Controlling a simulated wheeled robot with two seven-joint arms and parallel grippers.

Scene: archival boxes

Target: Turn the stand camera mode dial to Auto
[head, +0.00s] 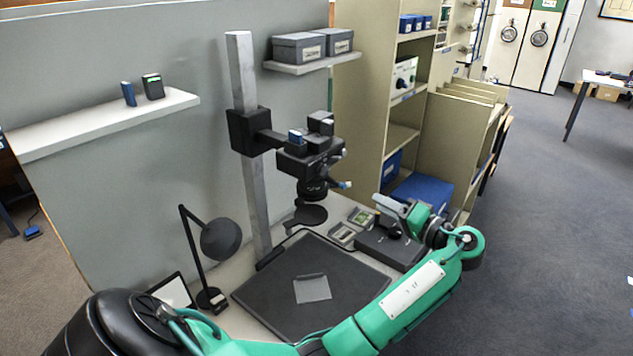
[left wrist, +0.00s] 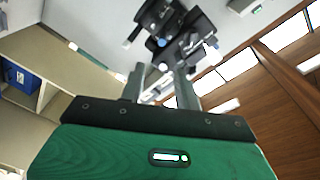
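The black stand camera (head: 312,162) hangs from an arm on the grey upright column, lens down, over the copy board. Small knobs show on its right side; I cannot tell which is the mode dial or read its setting. My left gripper (head: 384,205) is to the right of the camera and lower, apart from it. In the left wrist view the camera (left wrist: 172,30) appears above and beyond the two fingers of my left gripper (left wrist: 160,72). The fingers stand apart with nothing held between them. My right gripper is not in view.
The dark copy board (head: 345,285) has a grey sheet (head: 312,289) on it. A black desk lamp (head: 221,239) stands left of the column. A dark box (head: 392,247) lies under my gripper. Shelves (head: 402,138) with a blue box (head: 422,190) stand at right.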

